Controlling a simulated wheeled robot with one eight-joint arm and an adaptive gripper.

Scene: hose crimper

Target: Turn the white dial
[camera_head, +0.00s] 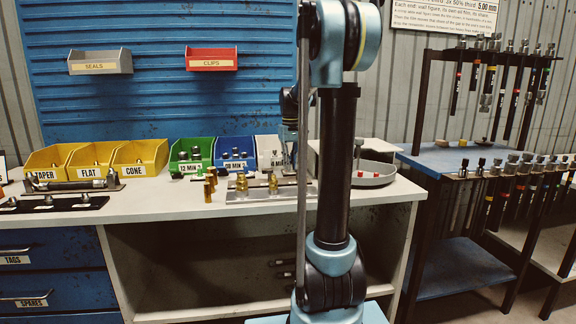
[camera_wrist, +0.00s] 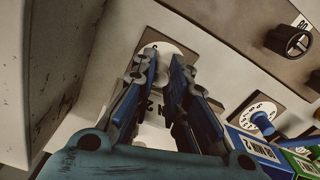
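A pale round dial face (camera_wrist: 168,47) on a brown square plate shows in the wrist view, just beyond my fingertips and partly covered by them. My gripper (camera_wrist: 163,62) has its two blue-grey fingers apart, with a narrow gap between them. The tips are in front of the dial; I cannot tell whether they touch it. A second dial with a white numbered face (camera_wrist: 262,113) and a blue knob (camera_wrist: 264,124) is at the lower right. In the head view, my arm hides the dials.
A green bin (camera_wrist: 302,162) is at lower right. In the head view, yellow bins (camera_head: 143,158) and brass fittings (camera_head: 241,182) stand on the bench, left of my arm. A hose rack (camera_head: 495,70) is at right.

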